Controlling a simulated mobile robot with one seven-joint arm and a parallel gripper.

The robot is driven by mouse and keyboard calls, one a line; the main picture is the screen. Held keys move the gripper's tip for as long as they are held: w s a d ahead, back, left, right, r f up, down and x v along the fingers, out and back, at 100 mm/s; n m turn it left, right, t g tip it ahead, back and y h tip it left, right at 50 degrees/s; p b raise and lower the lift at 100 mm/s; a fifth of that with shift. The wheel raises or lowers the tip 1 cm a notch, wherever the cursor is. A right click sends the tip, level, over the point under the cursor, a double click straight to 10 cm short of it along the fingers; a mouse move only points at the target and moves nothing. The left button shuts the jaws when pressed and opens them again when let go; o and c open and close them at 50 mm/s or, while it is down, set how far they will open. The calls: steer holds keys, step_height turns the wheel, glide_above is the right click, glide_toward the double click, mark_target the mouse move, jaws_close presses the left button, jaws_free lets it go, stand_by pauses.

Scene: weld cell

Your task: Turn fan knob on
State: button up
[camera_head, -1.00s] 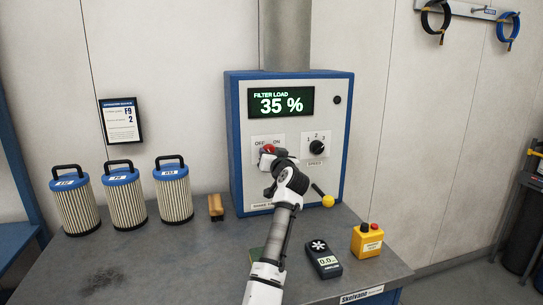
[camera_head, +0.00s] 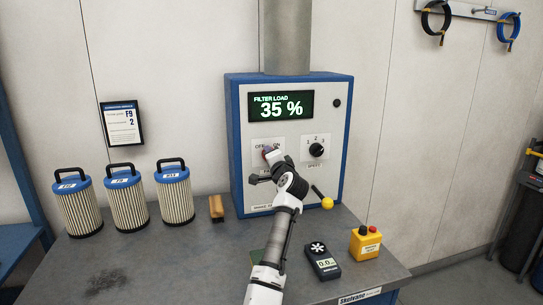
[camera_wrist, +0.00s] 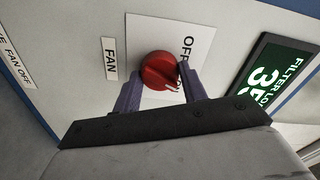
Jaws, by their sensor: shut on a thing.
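The red fan knob (camera_wrist: 159,70) sits on a white plate (camera_wrist: 198,36) with OFF and ON lettering, beside a FAN label (camera_wrist: 110,60). My gripper (camera_wrist: 160,84) has its two dark fingers on either side of the knob and is shut on it. In the head view my gripper (camera_head: 271,157) reaches the blue-edged control box (camera_head: 237,150) and mostly hides the knob. The knob's exact pointing direction is hard to tell. The display (camera_head: 280,106) reads FILTER LOAD 35 %.
A black speed knob (camera_head: 316,150) is right of the fan plate. A lever with a yellow ball (camera_head: 327,203) juts out below. A handheld meter (camera_head: 323,261) and a yellow button box (camera_head: 365,243) lie on the bench (camera_head: 180,265). Several filters (camera_head: 127,205) stand left.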

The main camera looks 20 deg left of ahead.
steer(key=m+p, duration=0.1)
steer(key=m, duration=0.3)
steer(key=shift+p, duration=0.3)
stand_by(0.3)
steer(key=o, duration=1)
steer(key=b+v, duration=0.5)
steer(key=v, duration=0.8)
steer(key=shift+s+d, duration=0.3)
